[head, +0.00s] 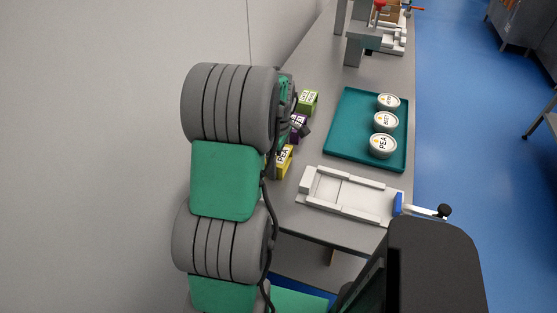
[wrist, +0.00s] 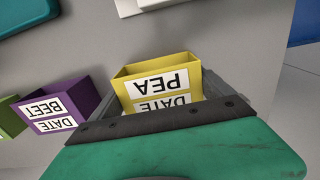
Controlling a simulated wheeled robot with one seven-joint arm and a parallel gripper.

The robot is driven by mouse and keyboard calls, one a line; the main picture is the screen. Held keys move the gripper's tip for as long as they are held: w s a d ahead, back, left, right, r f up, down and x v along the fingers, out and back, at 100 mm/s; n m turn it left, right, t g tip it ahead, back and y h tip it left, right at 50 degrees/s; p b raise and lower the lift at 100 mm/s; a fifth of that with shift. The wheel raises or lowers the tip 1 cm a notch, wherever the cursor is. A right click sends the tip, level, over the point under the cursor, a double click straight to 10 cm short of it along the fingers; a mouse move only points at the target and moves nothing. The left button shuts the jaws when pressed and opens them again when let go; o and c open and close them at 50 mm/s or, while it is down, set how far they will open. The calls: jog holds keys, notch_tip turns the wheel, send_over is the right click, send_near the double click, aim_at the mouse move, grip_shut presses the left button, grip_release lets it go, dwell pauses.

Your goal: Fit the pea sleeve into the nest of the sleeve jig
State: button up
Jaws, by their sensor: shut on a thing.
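The yellow pea sleeve (wrist: 157,80) is an open box with a PEA label, seen between my gripper's fingers in the wrist view. My gripper (wrist: 160,85) is shut on it. In the head view the pea sleeve (head: 284,160) shows at the left side of the bench, partly hidden by my arm. Whether it touches the bench is hard to tell. The white sleeve jig (head: 312,199) lies on the bench to its right, with an empty recessed nest and a blue clamp (head: 398,203) with a black-knobbed lever at its right end.
A purple beet sleeve (wrist: 55,103) and a green sleeve (head: 308,101) stand in a row beside the pea sleeve. A teal tray (head: 352,113) holds three white tubs, one marked PEA (head: 382,146). A grey fixture (head: 362,45) stands farther back. A wall borders the left.

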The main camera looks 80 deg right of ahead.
jog(key=shift+c, duration=0.8)
